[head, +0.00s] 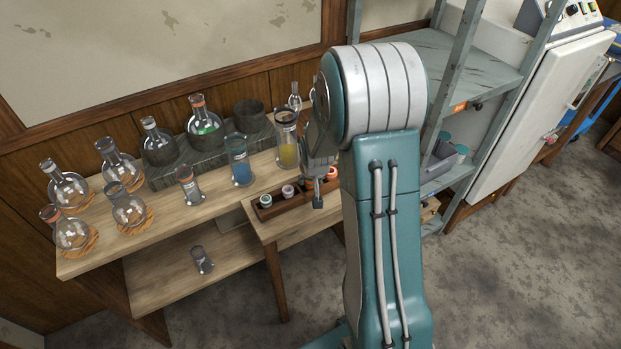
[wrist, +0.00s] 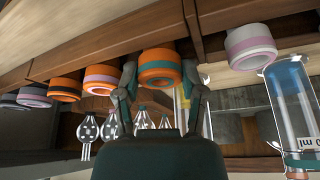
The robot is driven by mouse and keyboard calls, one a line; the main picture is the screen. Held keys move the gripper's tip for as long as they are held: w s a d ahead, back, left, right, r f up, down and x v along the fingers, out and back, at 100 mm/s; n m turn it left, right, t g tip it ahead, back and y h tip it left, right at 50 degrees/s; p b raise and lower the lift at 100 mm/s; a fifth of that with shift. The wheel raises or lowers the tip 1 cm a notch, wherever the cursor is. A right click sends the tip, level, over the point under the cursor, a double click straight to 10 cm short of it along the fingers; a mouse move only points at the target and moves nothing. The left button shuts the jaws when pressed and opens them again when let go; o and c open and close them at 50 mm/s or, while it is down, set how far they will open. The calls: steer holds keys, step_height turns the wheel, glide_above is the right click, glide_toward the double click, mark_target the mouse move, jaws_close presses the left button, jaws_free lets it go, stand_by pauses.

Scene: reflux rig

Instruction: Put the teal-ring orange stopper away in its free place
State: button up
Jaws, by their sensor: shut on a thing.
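In the wrist view, my gripper (wrist: 160,78) is shut on an orange stopper with a teal ring (wrist: 159,68). A dark wooden rack (wrist: 110,42) runs behind the held stopper. In the head view, my gripper (head: 318,202) is over the rack (head: 293,206), and my arm hides the rack's right end. I cannot tell whether the held stopper touches the rack.
In the head view, the long bench (head: 90,262) behind holds flasks on cork rings, a blue-filled cylinder (head: 240,172) and a yellow-filled one (head: 287,152). A grey block of wells (head: 185,172) stands at the back. A shelf unit (head: 470,65) stands right. The cylinder shows close right in the wrist view.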

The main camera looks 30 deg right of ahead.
steer(key=o, duration=1)
steer(key=shift+o, duration=0.2)
steer(key=v, duration=1.1)
steer(key=shift+r, duration=0.4)
steer(key=shift+s+a, duration=0.1)
steer(key=shift+s, duration=0.05)
